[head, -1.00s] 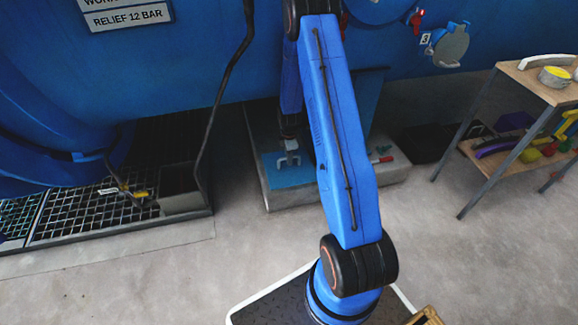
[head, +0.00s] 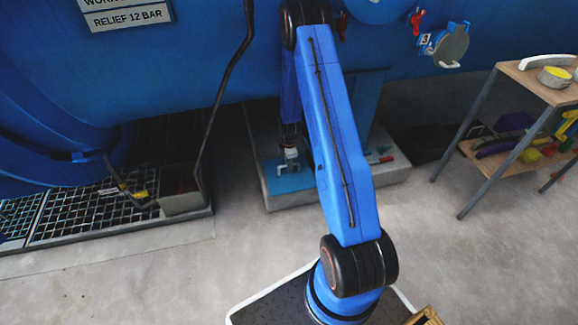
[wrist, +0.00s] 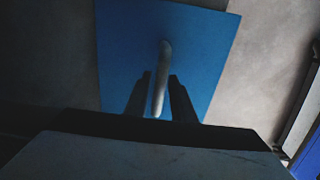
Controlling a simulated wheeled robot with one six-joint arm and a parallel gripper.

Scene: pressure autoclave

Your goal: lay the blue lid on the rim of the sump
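The blue lid (head: 292,182) lies flat on a low concrete block under the big blue tank. In the wrist view the lid (wrist: 205,45) carries a pale bar handle (wrist: 164,62). My gripper (wrist: 158,100) is at the handle, with one dark finger on each side and a gap visible between the fingers. In the head view my gripper (head: 291,160) is low over the lid; the arm hides part of the block. A grey open-topped box (head: 183,203) with a dark inside, at the right end of the floor grating, looks like the sump.
The concrete block (head: 300,199) also bears a red-handled tool (head: 380,160). A dark hose (head: 226,85) hangs down by the grey box. The floor grating (head: 90,215) lies at left. A wooden shelf trolley (head: 535,82) stands at right. The floor in front is clear.

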